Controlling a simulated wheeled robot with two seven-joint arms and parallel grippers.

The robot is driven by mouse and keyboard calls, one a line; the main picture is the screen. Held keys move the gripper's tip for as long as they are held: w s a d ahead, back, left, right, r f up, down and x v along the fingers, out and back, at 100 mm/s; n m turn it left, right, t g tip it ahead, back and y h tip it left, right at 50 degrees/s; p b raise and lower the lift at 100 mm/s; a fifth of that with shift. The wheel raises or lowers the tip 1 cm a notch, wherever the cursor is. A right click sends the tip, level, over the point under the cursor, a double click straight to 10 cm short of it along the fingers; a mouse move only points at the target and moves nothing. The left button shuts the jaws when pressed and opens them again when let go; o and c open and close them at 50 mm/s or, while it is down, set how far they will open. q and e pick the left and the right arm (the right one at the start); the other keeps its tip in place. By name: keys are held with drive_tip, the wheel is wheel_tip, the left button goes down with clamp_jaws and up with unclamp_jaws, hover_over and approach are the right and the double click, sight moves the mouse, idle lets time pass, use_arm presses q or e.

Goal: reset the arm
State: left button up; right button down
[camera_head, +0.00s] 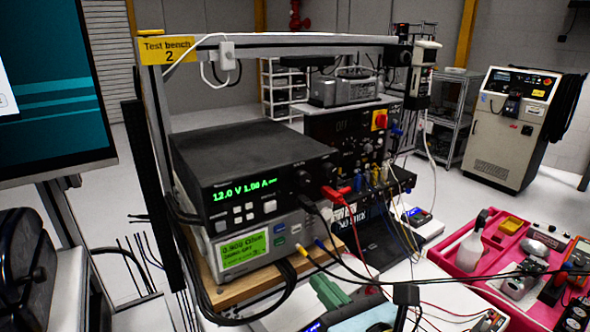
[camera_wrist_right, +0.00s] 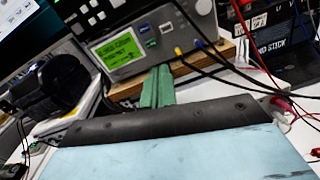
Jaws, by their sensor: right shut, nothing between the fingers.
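My right gripper (camera_head: 326,288) shows at the bottom of the head view, with green fingers pressed together and nothing between them. The fingers also show in the right wrist view (camera_wrist_right: 157,82), pointing toward the front of the test bench instruments. They look apart from the lower instrument, but the gap is hard to judge. My left gripper is not recognisable in either view.
A black power supply (camera_head: 245,165) with a green readout sits on a lit meter (camera_head: 243,249) on a wooden shelf. Loose cables cross the space in front. A pink tray (camera_head: 470,258) with tools is at right. A dark object (camera_head: 28,268) stands at left, a monitor (camera_head: 55,85) above.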

drive_tip(key=s+d+f+m+g+h, duration=0.2)
drive_tip(key=s+d+f+m+h, duration=0.3)
drive_tip(key=m, duration=0.7)
drive_tip(key=s+d+f+m+g+h, duration=0.1)
drive_tip(key=d+f+m+g+h, duration=0.15)
drive_tip(key=d+f+m, duration=0.7)
drive_tip(key=s+d+f+m+g+h, duration=0.1)
drive_tip(key=s+d+f+m+g, duration=0.1)
drive_tip(key=s+f+m+g, duration=0.4)
drive_tip(key=s+d+f+m+g, duration=0.1)
drive_tip(key=s+d+f+m, duration=0.15)
drive_tip(key=s+m, duration=0.7)
wheel_tip(320, 180, down, 33)
drive_tip(key=m+g+b, duration=0.1)
drive_tip(key=b, duration=0.8)
drive_tip(key=s+d+f+b, duration=0.1)
drive_tip(key=s+f+b, duration=0.2)
drive_tip(key=s+f, duration=0.5)
drive_tip(key=s+d+f+g+b, duration=0.1)
drive_tip(key=s+f+b, duration=0.2)
drive_tip(key=s+f, duration=0.5)
wheel_tip(320, 180, down, 5)
drive_tip(key=shift+s+f+b, duration=0.15)
drive_tip(key=shift+s+b, duration=0.25)
